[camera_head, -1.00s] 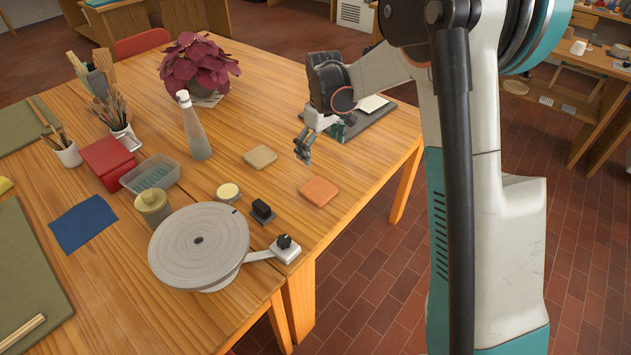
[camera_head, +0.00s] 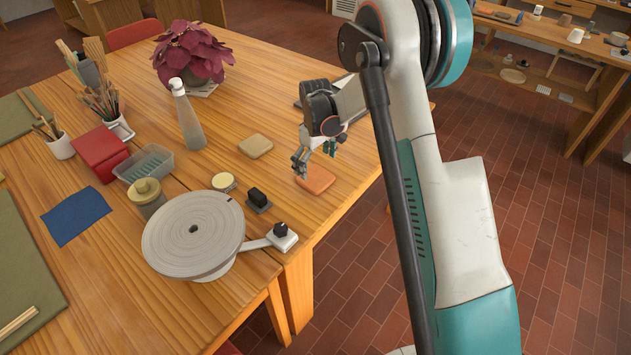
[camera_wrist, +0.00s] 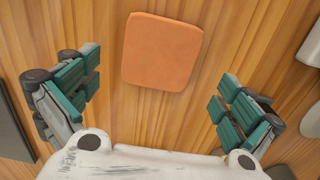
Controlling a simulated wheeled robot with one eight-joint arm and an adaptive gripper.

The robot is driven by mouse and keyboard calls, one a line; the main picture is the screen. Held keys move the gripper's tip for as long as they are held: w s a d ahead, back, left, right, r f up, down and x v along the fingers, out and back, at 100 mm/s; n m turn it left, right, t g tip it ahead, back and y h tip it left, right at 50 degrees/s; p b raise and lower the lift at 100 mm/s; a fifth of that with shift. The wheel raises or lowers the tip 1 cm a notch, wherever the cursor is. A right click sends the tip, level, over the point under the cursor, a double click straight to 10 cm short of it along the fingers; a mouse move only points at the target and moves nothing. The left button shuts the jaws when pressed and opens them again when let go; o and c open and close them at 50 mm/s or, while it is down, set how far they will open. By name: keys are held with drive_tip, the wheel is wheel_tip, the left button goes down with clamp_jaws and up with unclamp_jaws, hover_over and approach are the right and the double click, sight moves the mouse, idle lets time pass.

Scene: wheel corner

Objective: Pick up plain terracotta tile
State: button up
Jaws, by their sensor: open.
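The plain terracotta tile (camera_head: 316,181) is a flat orange square with rounded corners, lying on the wooden table near its right edge. In the wrist view the tile (camera_wrist: 161,51) lies flat and fully visible, ahead of the gap between my fingers. My gripper (camera_head: 316,160) is open and empty, above the tile at its far side in the head view. In the wrist view the two teal-padded fingers of my gripper (camera_wrist: 158,95) are wide apart, one to each side, not touching the tile.
A beige tile (camera_head: 256,146) lies to the left of the terracotta one. A black block (camera_head: 258,199), a small round yellow-topped pot (camera_head: 223,182) and a potter's wheel (camera_head: 193,232) stand nearer. A bottle (camera_head: 187,118) and a red-leaved plant (camera_head: 190,55) stand farther back.

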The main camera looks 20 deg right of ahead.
sight(316, 177)
wheel_tip(316, 177, down, 5)
drive_tip(key=shift+f+b, duration=0.1)
drive_tip(key=shift+b, duration=1.15)
drive_tip(key=shift+c, duration=0.6)
drive_tip(key=c, duration=1.1)
